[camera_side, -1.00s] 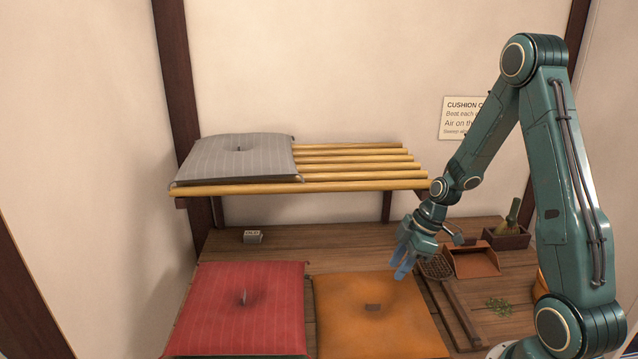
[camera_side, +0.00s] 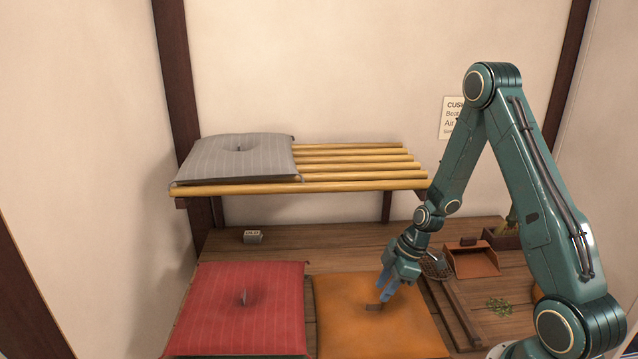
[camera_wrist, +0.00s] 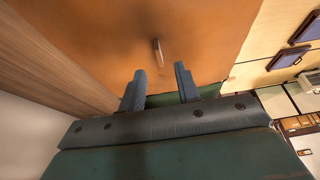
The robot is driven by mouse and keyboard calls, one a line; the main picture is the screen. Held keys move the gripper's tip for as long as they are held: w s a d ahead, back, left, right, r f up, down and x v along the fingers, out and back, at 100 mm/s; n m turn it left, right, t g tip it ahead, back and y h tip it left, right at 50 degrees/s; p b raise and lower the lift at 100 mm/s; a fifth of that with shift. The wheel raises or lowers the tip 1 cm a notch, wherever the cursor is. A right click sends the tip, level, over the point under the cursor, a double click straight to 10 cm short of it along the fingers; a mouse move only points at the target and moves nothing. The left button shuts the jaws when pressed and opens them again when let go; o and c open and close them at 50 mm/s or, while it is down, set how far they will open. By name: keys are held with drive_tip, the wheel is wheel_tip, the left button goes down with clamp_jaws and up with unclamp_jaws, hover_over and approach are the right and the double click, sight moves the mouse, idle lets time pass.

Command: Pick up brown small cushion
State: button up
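An orange-brown square cushion (camera_side: 350,335) lies flat on the wooden floor at front centre, with a small brown tab (camera_side: 373,307) at its middle. It is the brownest cushion in view, but it looks about as big as the red one. My gripper (camera_side: 385,292) points down over the cushion, close to the tab. In the wrist view the two fingers (camera_wrist: 160,69) are apart with nothing between them, and the tab (camera_wrist: 157,50) lies just beyond their tips. I cannot tell whether the fingertips touch the cushion.
A red cushion (camera_side: 240,325) lies directly to the left. A grey cushion (camera_side: 235,158) rests on a bamboo rack (camera_side: 350,187) behind. A beater (camera_side: 455,310) and a dustpan (camera_side: 472,262) lie to the right. A small labelled block (camera_side: 253,237) stands back left.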

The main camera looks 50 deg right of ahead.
sight(374, 303)
drive_tip(key=shift+x, duration=2.6)
clamp_jaws()
